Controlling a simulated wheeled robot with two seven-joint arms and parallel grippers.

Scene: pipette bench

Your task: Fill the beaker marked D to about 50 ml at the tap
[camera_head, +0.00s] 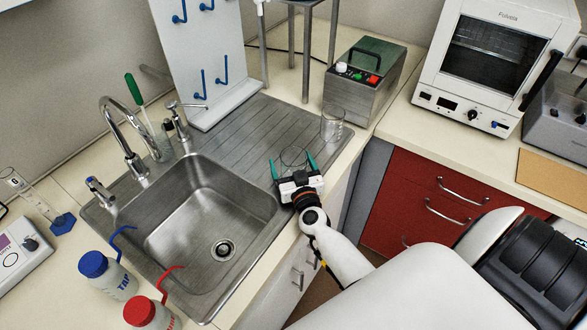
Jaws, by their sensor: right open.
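My right gripper (293,166) is open at the front edge of the drainboard. Its two teal fingers stand on either side of a clear glass beaker (293,155), with visible room between them and the glass. A second clear glass beaker (332,124) stands upright on the drainboard farther back and to the right. Both look empty, and I cannot read a letter on either. The steel tap (122,133) arches over the sink basin (210,220) at the left. I see no water running. My left gripper is not in view.
A blue-capped bottle (107,278) and a red-capped bottle (150,313) stand at the sink's lower left. A white peg rack (210,70) stands behind the drainboard (255,125). The basin is empty.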

